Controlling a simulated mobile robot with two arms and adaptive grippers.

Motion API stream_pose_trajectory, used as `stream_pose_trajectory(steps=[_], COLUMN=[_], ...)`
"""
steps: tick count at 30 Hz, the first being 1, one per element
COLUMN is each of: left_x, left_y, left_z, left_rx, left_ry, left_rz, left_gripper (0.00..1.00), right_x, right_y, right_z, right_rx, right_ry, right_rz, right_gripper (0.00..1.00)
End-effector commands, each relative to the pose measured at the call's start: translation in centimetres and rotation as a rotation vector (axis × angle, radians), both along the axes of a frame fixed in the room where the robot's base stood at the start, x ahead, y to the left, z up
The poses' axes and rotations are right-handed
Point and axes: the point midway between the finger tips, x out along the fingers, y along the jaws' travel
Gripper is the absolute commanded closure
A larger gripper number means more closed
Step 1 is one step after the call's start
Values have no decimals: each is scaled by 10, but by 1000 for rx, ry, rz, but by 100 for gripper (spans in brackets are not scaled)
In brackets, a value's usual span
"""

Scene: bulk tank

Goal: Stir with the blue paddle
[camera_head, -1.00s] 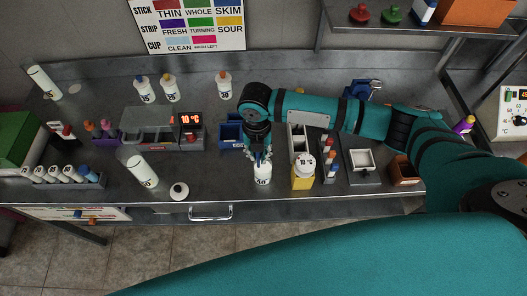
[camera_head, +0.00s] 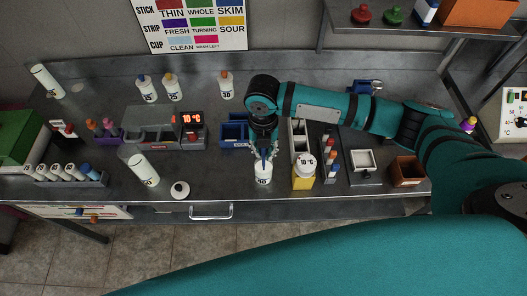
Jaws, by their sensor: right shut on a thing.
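My right gripper (camera_head: 263,155) points down, shut at the top of a white bottle marked 40 (camera_head: 263,179) near the table's front edge. The fingers cover the top of this bottle, and I cannot tell whether it rests on the table. I cannot make out a blue paddle for certain. A small blue piece (camera_head: 80,211) shows beside an orange one below the table's front edge at left. A blue-topped white bottle (camera_head: 148,93) stands at the back left. My left gripper is not in view.
The front strip between lid and gripper is clear.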

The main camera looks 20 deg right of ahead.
Motion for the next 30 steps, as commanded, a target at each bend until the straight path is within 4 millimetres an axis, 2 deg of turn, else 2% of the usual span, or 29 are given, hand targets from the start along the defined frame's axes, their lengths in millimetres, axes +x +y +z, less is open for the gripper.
stream_pose_trajectory(steps=[30], left_x=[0], left_y=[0], left_z=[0], left_rx=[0], left_ry=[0], left_rz=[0], left_gripper=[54], right_x=[0], right_y=[0], right_z=[82], right_rx=[1], right_ry=[-1], right_rz=[0], right_gripper=[100])
